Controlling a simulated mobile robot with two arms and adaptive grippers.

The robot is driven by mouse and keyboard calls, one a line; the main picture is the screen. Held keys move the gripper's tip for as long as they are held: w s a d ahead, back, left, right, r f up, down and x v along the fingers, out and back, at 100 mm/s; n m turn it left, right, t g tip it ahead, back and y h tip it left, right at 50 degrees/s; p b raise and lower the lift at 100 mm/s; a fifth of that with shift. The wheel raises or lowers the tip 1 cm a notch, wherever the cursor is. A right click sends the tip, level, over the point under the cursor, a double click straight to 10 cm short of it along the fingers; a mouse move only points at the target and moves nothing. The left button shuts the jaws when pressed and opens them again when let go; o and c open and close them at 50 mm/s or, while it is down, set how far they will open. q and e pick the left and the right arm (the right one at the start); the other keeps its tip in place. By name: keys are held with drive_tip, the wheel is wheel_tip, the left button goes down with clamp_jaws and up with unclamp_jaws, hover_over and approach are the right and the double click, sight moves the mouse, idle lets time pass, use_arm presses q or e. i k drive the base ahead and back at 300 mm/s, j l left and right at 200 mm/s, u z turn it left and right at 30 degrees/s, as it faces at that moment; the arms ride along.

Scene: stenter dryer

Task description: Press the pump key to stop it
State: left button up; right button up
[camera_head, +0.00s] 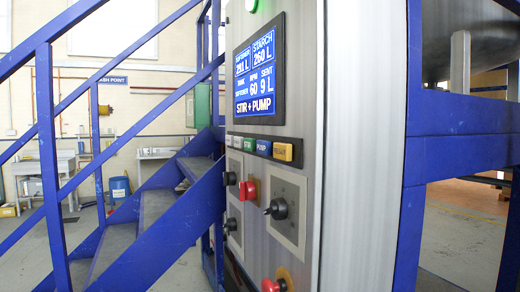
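The blue pump key (264,147), labelled PUMP, sits in a row of keys on the control panel, below the screen. It is between a green key (249,145) and a yellow key (283,152). The panel is seen at a slant. Neither of my grippers is in view, and nothing touches the key.
Below the keys are a black knob (277,209), a red switch (249,190) and a red button (272,285), all sticking out. Blue stairs (150,225) with railings stand close on the left. A blue frame (455,140) stands on the right.

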sight(264, 147)
drive_tip(key=j+z, duration=0.2)
drive_tip(key=z, duration=0.2)
drive_tip(key=j+z, duration=0.45)
drive_tip(key=z, duration=0.3)
drive_tip(key=k+j+z, duration=0.1)
drive_tip(key=j, duration=0.3)
drive_tip(key=k+j, duration=0.1)
drive_tip(key=j, duration=0.25)
drive_tip(key=k+j+z, duration=0.15)
drive_tip(key=j, duration=0.25)
drive_tip(key=k+j, duration=0.1)
drive_tip(key=j, duration=0.25)
drive_tip(key=k+j+z, duration=0.15)
drive_tip(key=j, duration=0.2)
drive_tip(key=k+j+z, duration=0.1)
drive_tip(key=j, duration=0.25)
